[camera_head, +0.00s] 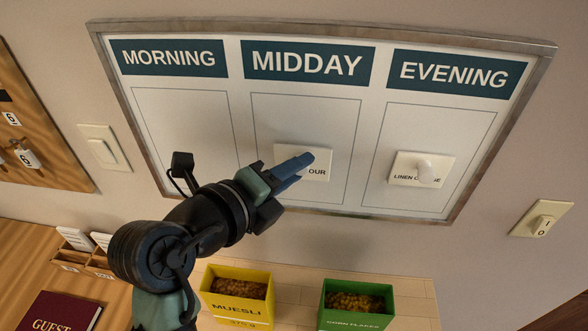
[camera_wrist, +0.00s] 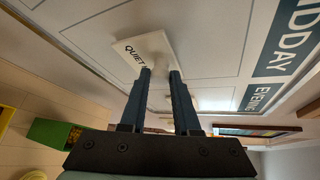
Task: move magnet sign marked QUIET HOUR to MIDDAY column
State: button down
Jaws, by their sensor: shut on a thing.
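The QUIET HOUR sign is a white plate (camera_head: 324,163) with a pale knob. In the head view it overlaps the lower part of the MIDDAY column (camera_head: 305,118), and my fingers cover most of its lettering, leaving "OUR" readable. In the wrist view the plate (camera_wrist: 139,47) reads "QUIET". My gripper (camera_head: 306,158) is shut on the sign's knob; the wrist view shows the two fingers (camera_wrist: 160,76) on either side of it. I cannot tell whether the plate's back touches the board.
The framed board (camera_head: 374,120) also has a MORNING column (camera_head: 185,115), with no sign visible, and an EVENING column (camera_head: 437,125) holding a LINEN sign (camera_head: 405,171). Below stand a yellow MUESLI box (camera_head: 237,310) and a green CORN FLAKES box (camera_head: 355,321). Switches flank the board.

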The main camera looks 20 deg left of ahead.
jog(key=shift+b, duration=0.45)
dwell(0.3)
jog(key=c, duration=1.2)
grip_release()
grip_shut()
jog(key=shift+w+a, duration=0.15)
jog(key=shift+w, duration=0.2)
jog(key=o, duration=1.1)
grip_release()
